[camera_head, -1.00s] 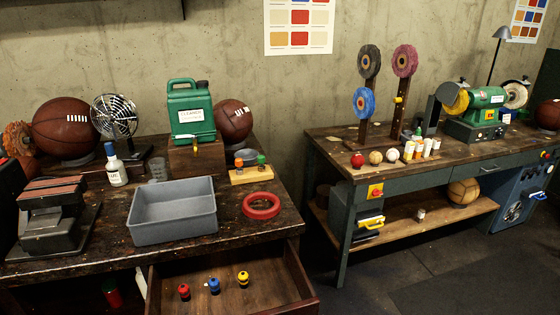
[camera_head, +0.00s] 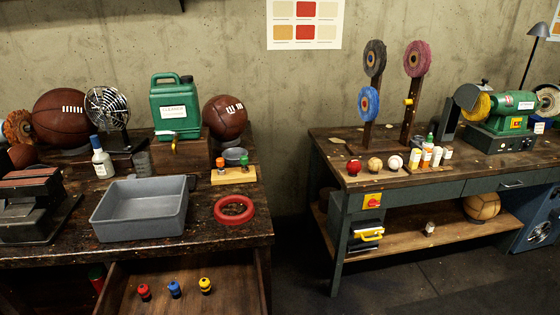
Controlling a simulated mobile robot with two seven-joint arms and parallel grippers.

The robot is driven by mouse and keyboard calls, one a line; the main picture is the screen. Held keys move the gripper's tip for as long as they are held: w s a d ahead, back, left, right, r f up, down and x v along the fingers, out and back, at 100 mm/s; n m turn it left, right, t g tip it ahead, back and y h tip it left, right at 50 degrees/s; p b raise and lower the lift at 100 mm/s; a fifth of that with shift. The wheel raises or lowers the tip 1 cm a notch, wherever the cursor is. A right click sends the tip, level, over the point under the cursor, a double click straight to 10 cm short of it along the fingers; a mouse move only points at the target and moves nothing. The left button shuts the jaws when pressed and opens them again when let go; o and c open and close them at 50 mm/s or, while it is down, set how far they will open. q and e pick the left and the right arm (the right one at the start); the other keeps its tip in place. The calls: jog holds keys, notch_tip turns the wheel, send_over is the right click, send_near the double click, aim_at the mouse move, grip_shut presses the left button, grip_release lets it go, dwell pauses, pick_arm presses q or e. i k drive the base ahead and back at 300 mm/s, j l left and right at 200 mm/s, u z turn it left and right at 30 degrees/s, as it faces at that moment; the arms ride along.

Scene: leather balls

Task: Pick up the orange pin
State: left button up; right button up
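The orange pin (camera_head: 221,167) stands upright in a small wooden block (camera_head: 234,176) on the left workbench. A green pin (camera_head: 244,163) stands beside it to the right in the same block. The block sits behind a red ring (camera_head: 234,210) and to the right of a grey bin (camera_head: 141,211). Neither of my grippers shows in the head view.
An open drawer (camera_head: 189,299) below the bench holds a red, a blue and a yellow pin. A second bench (camera_head: 440,185) stands to the right, across a floor gap.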

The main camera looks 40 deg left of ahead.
aim_at(219, 163)
jog(key=i+l+z, duration=0.25)
jog(key=i, duration=0.25)
jog(key=i+l+z, duration=0.25)
jog(key=i, duration=0.25)
jog(key=i+u, duration=0.25)
jog(key=u, duration=0.2)
jog(key=i+u, duration=0.25)
jog(key=u, duration=0.15)
jog(key=i+l+u, duration=0.15)
jog(key=u, duration=0.3)
jog(key=i+u, duration=0.15)
jog(key=u, duration=0.3)
jog(key=i+l+u, duration=0.1)
jog(key=u, duration=0.3)
jog(key=i+l+u, duration=0.15)
jog(key=u, duration=0.3)
jog(key=i+l+u, duration=0.2)
jog(key=u, duration=0.25)
jog(key=i+l+u, duration=0.1)
jog(key=u, duration=0.3)
jog(key=l+u, duration=0.45)
jog(key=i+j, duration=0.05)
jog(key=j, duration=0.05)
